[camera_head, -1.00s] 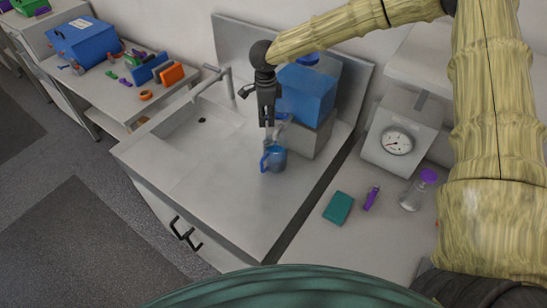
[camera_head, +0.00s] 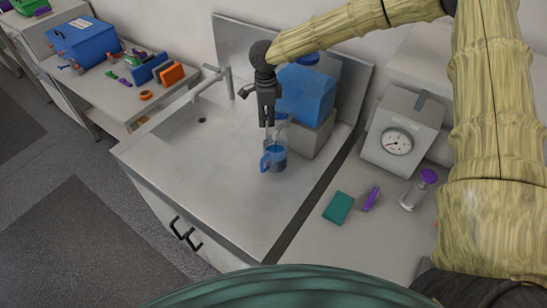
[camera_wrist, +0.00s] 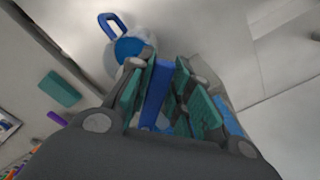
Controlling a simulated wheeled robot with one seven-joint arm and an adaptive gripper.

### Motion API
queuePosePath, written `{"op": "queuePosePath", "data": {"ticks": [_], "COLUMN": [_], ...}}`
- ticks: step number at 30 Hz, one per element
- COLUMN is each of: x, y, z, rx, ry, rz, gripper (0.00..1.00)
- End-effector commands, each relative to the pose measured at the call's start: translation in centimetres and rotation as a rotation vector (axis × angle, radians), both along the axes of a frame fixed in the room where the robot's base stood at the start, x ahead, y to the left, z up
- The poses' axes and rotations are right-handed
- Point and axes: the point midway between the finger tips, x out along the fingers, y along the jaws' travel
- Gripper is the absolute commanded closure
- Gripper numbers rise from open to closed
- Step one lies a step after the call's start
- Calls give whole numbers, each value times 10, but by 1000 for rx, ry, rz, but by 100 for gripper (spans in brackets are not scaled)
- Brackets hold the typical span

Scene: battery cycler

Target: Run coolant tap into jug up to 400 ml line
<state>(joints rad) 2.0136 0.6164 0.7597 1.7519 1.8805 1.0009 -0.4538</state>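The jug (camera_head: 275,158) is clear with a blue handle and stands on the steel counter below my gripper. Blue liquid (camera_wrist: 128,47) shows inside it; its level against the marks is too small to read. A blue coolant container (camera_head: 305,93) sits on a grey block behind. The tap is mostly hidden by my gripper. In the wrist view a blue bar (camera_wrist: 157,92), seemingly the tap's lever, lies between my fingers. My gripper (camera_head: 267,122) points down and is partly open around this bar, with a narrow gap visible on the right.
A sink (camera_head: 200,122) with a steel faucet (camera_head: 212,82) lies to the left. A dial scale (camera_head: 400,135), a teal block (camera_head: 338,208), a purple item (camera_head: 371,199) and a purple-capped bottle (camera_head: 418,190) are on the right counter. The front of the steel counter is clear.

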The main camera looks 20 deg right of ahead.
Motion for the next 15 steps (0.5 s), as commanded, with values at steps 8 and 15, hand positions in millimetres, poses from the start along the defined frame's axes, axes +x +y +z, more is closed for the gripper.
{"op": "queuePosePath", "data": {"ticks": [8,15], "x": [1,12], "y": [0,-4], "z": [0,0], "rx": [0,0], "ry": [0,0], "rz": [-17,-199], "gripper": [79,79]}}
